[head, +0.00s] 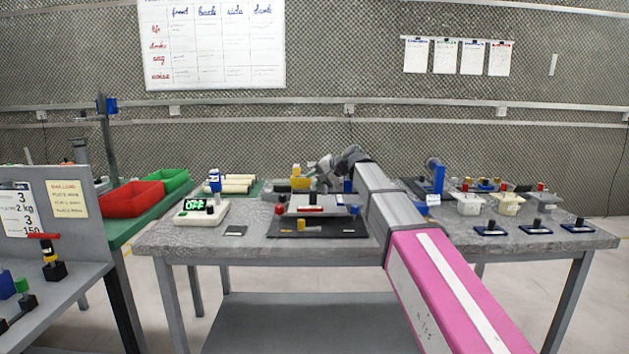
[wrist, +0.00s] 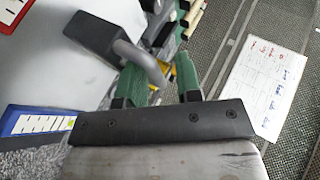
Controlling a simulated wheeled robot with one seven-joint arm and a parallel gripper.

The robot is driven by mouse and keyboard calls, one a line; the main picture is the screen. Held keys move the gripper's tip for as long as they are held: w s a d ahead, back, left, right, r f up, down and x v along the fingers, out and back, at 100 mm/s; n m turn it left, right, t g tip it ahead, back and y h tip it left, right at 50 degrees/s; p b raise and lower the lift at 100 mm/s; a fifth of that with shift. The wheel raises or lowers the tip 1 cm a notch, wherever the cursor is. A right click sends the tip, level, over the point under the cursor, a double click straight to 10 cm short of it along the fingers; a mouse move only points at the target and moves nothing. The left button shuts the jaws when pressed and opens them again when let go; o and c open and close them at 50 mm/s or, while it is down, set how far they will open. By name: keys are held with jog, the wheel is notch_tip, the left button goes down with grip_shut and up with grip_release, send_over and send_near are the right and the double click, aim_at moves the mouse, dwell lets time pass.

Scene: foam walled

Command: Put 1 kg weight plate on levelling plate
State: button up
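My gripper (head: 318,177) reaches over the back middle of the grey table in the head view. In the wrist view its green fingers (wrist: 160,82) stand apart. A bent grey tube with a dark block (wrist: 95,36) passes close to the left finger; I see nothing clearly clamped. I cannot tell for certain which thing is the 1 kg weight plate. Dark blue plates with black knobs (head: 535,228) lie at the right front. I cannot make out the levelling plate for certain; a grey plate bearing a red bar (head: 294,211) stands mid-table, above a dark mat (head: 345,230).
A white scale with a green display (head: 189,216) is on the left of the table. Red (head: 133,198) and green (head: 168,181) bins stand further left. White tubs (head: 468,207) and a blue stand (head: 438,180) are to the right. My arm crosses the table's right-centre.

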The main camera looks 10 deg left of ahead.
jog(key=v, duration=1.2)
dwell(0.9)
